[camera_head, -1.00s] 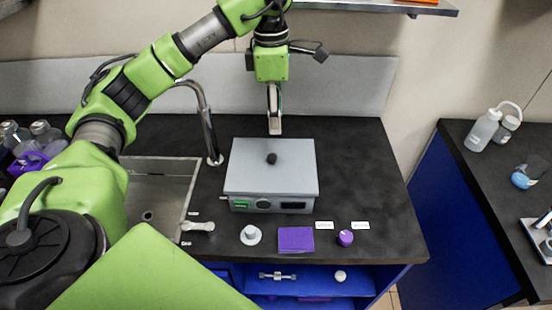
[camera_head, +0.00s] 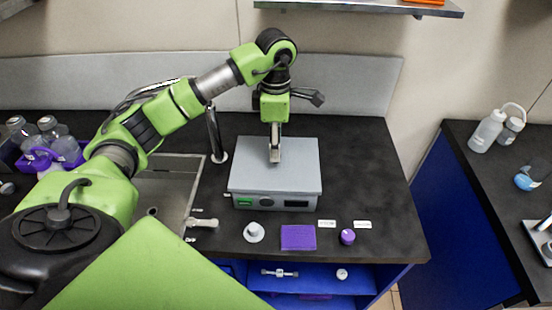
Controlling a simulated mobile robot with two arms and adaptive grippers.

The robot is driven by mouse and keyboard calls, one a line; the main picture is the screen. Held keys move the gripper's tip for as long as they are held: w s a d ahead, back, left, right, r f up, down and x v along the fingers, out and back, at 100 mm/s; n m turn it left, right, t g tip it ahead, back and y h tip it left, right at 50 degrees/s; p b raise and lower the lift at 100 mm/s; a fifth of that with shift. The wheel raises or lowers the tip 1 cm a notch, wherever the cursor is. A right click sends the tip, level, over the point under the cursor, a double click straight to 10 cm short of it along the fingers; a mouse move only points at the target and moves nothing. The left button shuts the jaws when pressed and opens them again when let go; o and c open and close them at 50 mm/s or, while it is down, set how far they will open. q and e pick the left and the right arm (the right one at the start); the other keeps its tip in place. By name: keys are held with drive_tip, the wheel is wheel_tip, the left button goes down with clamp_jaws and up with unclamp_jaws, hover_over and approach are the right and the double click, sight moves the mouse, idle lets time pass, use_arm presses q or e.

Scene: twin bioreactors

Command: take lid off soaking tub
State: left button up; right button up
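The soaking tub (camera_head: 274,202) is a grey box with a green display on its front, standing on the black counter. Its flat grey lid (camera_head: 300,172) is on top. My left gripper (camera_head: 275,157) points down over the middle of the lid, where the lid's dark knob is hidden behind the fingers. The fingers look close together, seen edge-on, so I cannot tell whether they are open or around the knob. My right gripper is not in view.
A sink (camera_head: 168,190) and tap (camera_head: 215,135) are left of the tub. In front lie a grey-white stoppered piece (camera_head: 254,232), a purple block (camera_head: 298,237) and a purple knob (camera_head: 347,237). The counter right of the tub is clear. A shelf (camera_head: 350,7) hangs above.

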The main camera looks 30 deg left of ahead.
use_arm(q)
drive_tip(key=shift+f+p, duration=0.3)
drive_tip(key=shift+f, duration=1.15)
clamp_jaws()
drive_tip(key=shift+w, duration=0.1)
drive_tip(key=shift+r, duration=0.1)
